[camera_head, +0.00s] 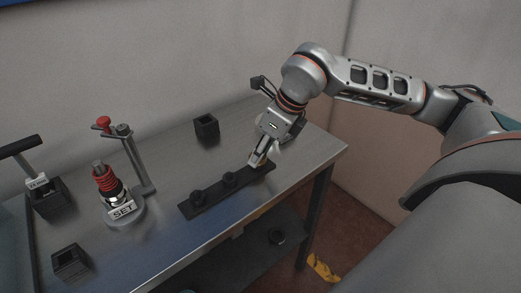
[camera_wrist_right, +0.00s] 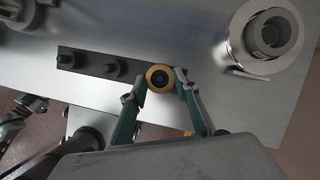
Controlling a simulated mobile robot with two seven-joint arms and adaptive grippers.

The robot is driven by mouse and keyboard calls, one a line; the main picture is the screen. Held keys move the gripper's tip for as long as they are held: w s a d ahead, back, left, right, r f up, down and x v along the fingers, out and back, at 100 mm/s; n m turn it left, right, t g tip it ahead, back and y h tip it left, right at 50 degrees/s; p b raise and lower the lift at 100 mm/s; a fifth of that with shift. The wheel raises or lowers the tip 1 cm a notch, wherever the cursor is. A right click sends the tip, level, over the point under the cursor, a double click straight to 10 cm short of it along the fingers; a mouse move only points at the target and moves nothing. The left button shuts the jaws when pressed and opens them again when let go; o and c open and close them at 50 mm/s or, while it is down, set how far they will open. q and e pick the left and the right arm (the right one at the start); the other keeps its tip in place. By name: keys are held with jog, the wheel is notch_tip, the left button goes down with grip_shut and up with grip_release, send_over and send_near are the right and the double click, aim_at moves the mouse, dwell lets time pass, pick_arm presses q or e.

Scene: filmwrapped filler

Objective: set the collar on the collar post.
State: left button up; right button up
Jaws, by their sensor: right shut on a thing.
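My right gripper (camera_head: 257,162) is low over the right end of a black strip (camera_head: 212,192) with dark round pegs. In the wrist view its two green-sided fingers (camera_wrist_right: 160,86) are shut on a yellow ring, the collar (camera_wrist_right: 159,77). The ring has a dark round centre; I cannot tell whether that is a peg inside it. In the head view the fingers mostly hide the ring. A stand labelled SET (camera_head: 123,211) at the left carries an upright piece with red rings (camera_head: 106,180). I cannot tell for sure which part is the collar post. My left gripper is not in view.
A metal cylinder (camera_wrist_right: 266,38) stands close to the right gripper. A tall grey post with a red knob (camera_head: 135,160) rises behind the SET stand. Open black boxes stand at the back (camera_head: 206,127) and front left (camera_head: 70,262). Bare table lies between stand and strip.

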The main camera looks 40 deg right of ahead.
jog(key=o, duration=1.2)
jog(key=shift+o, duration=0.2)
jog(key=v, duration=1.2)
jog(key=shift+s+f, duration=0.15)
